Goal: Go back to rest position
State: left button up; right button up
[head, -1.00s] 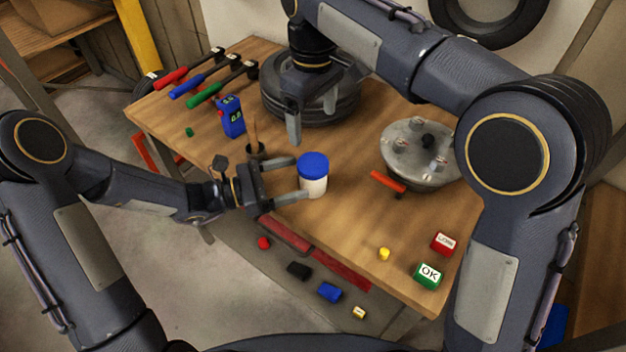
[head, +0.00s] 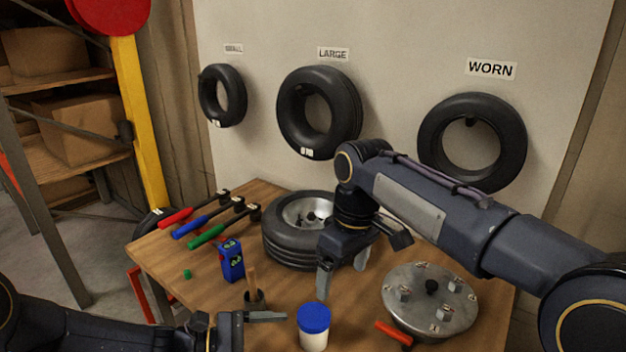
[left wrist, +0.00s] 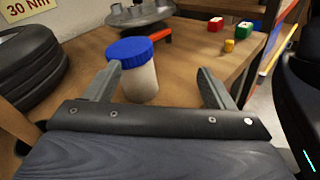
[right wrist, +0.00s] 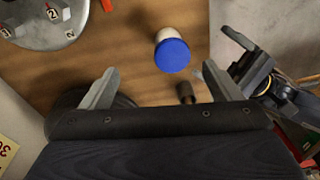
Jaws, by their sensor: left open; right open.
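My right gripper (head: 343,276) is open and empty above the table, in front of the wheel with its tyre (head: 290,252). My left gripper (head: 278,318) is low at the table's front edge, partly cut off by the frame in the head view. In the left wrist view its open fingers (left wrist: 160,88) stand on either side of a white jar with a blue lid (left wrist: 138,62), which stands upright beyond or between them; I cannot tell which. The jar (head: 314,326) also shows in the head view and in the right wrist view (right wrist: 171,52), clear of the right fingers (right wrist: 168,88).
Tyres (head: 318,112) hang on the wall.

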pick_arm(q)
jog(key=s+a+r+m+g+y, duration=0.1)
jog(key=s+a+r+m+y, duration=0.15)
jog(key=s+m, duration=0.3)
jog(key=s+a+r+m+g+y, duration=0.1)
jog(key=s+a+m+y, duration=0.1)
jog(key=s+m+y, duration=0.3)
pick_arm(e)
jog(key=s+d+f+m+t+y, duration=0.25)
jog(key=s+d+m, duration=0.25)
jog(key=s+d, duration=0.7)
pick_arm(q)
jog(key=s+a+m+t+y, duration=0.4)
jog(key=s+a+m+y, duration=0.1)
jog(key=s+a, duration=0.2)
jog(key=shift+s+a+t, duration=0.3)
jog(key=shift+s+a, duration=0.05)
jog(key=shift+a, duration=0.55)
pick_arm(e)
jog(key=s+d+f+m+t, duration=0.3)
jog(key=s+f+m, duration=0.3)
jog(key=s, duration=0.5)
jog(key=shift+d+f, duration=0.25)
jog(key=shift+f, duration=0.5)
